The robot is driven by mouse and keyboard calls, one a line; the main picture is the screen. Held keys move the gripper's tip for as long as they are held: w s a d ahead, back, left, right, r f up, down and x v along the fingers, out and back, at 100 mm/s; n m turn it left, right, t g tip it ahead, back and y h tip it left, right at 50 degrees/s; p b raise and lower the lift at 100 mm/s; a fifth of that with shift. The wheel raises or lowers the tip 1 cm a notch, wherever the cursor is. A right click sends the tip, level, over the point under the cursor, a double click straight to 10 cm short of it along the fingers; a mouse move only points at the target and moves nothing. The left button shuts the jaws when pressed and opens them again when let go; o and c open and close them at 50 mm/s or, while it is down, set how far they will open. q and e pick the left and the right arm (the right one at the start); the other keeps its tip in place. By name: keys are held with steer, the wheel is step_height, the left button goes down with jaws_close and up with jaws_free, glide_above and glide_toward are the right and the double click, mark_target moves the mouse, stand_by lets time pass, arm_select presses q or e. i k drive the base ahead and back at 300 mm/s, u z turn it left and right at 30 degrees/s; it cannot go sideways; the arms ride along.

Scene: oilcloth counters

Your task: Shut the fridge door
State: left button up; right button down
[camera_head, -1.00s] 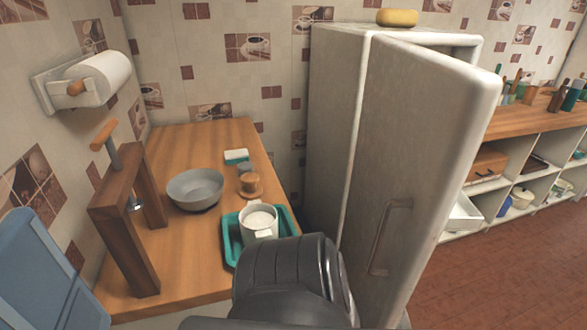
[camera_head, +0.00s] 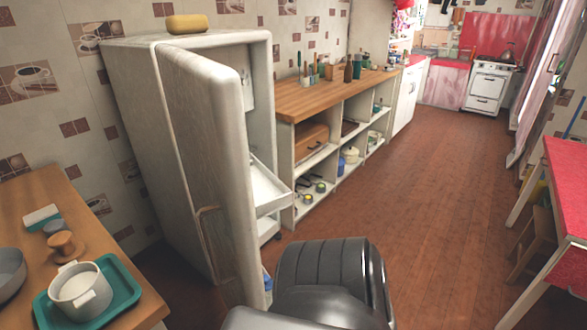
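The white fridge (camera_head: 145,120) stands against the wall left of centre. Its door (camera_head: 205,130) is swung open toward me, with the inside and a white shelf or drawer (camera_head: 265,187) showing on its right. The door's handle (camera_head: 207,240) is on the outer face, low and facing left. A black rounded part of my own body is at the bottom centre, close to the door's lower edge; I cannot tell whether they touch. Neither gripper shows.
A wooden counter (camera_head: 110,236) at lower left holds a teal tray (camera_head: 127,290) with a white pot (camera_head: 80,289). A yellow sponge-like item (camera_head: 187,24) lies on the fridge. Open shelving (camera_head: 330,95) stands right of it. The brown floor (camera_head: 420,190) is clear; a red table (camera_head: 570,200) is at right.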

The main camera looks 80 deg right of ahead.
mark_target(229, 192)
steer(key=z, duration=1.8)
steer(key=i, duration=0.5)
steer(key=z, duration=0.05)
